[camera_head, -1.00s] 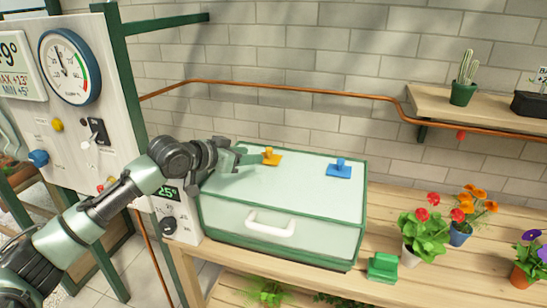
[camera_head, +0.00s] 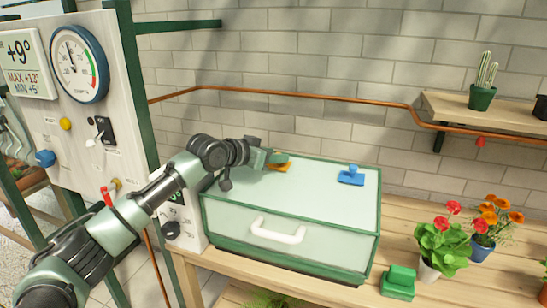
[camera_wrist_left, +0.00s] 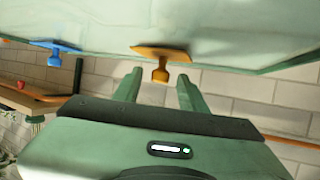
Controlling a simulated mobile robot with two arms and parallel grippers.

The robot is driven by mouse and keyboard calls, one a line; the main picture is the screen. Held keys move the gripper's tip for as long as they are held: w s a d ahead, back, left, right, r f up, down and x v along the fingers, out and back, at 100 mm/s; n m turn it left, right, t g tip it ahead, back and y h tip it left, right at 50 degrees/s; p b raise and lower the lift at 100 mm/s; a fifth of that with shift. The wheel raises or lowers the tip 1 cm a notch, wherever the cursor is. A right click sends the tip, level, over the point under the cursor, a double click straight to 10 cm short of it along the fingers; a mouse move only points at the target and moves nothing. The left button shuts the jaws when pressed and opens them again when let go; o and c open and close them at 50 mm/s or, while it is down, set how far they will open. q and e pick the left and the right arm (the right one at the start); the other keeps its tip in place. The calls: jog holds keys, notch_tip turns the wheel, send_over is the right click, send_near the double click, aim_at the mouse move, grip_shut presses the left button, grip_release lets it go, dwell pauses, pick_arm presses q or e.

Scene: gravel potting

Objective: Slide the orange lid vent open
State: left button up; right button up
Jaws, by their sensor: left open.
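The orange lid vent (camera_head: 284,167) lies on the pale lid of the green-framed propagator box (camera_head: 290,198), near its back left. In the head view my left gripper (camera_head: 270,158) is at the vent and hides its knob. In the left wrist view the orange vent (camera_wrist_left: 160,52) shows its flat plate and knob. There the left gripper (camera_wrist_left: 160,82) is open, with the knob between the two fingertips or just beyond them; I see no contact. My right gripper is in neither view.
A blue vent (camera_head: 351,175) sits on the same lid to the right. A white handle (camera_head: 277,231) is on the box front. A green block (camera_head: 399,281) and potted flowers (camera_head: 442,240) stand to the right on the wooden bench. A control panel (camera_head: 75,130) stands at left.

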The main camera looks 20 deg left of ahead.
pick_arm(q)
grip_shut()
dwell(1.3)
